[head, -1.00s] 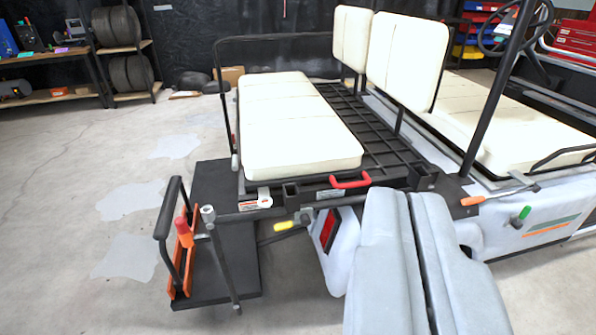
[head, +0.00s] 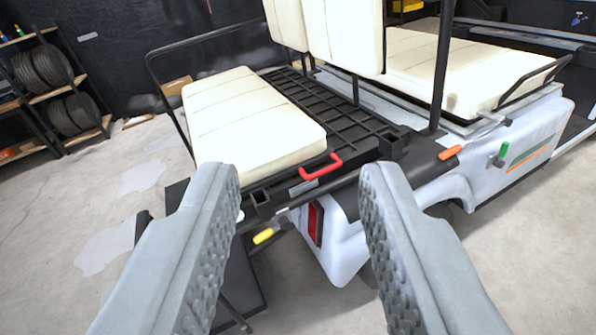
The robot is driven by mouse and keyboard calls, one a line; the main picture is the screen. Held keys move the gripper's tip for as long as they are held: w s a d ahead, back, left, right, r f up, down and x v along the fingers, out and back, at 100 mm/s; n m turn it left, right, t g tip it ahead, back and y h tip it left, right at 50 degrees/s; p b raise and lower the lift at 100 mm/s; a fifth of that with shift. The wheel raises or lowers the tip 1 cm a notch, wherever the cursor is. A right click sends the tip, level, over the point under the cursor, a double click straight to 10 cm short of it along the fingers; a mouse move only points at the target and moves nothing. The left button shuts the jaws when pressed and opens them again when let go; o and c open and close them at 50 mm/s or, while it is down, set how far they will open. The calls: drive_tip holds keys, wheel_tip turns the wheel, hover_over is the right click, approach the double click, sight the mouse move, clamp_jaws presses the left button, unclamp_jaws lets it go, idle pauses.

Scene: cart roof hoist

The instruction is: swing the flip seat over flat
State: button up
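The flip seat cushion (head: 250,120) is cream, long and padded. It lies at the left of the black slatted rear deck (head: 325,105) of the cart. A red handle (head: 321,167) sits at the near edge of the seat frame, at the cushion's near right corner. My gripper (head: 300,178) is open and empty, its two grey ridged fingers spread wide. In the picture the red handle shows between the fingertips, beyond them; I see no contact.
Two cream backrests (head: 345,35) stand upright behind the deck. A yellow-handled lever (head: 264,236), an orange-handled lever (head: 450,152) and a green knob (head: 502,150) stick out from the cart. A black rail (head: 205,40) rises behind the cushion.

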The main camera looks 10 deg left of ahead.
drive_tip(key=w+f+m, duration=0.4)
drive_tip(key=w+f, duration=0.3)
drive_tip(key=w, duration=0.5)
drive_tip(key=m+g, duration=0.1)
drive_tip(key=m, duration=1)
approach(325, 173)
drive_tip(key=w, duration=0.3)
drive_tip(key=w+f, duration=0.1)
drive_tip(key=w, duration=0.5)
drive_tip(key=shift+f, duration=0.2)
drive_tip(key=shift+c, duration=0.3)
clamp_jaws()
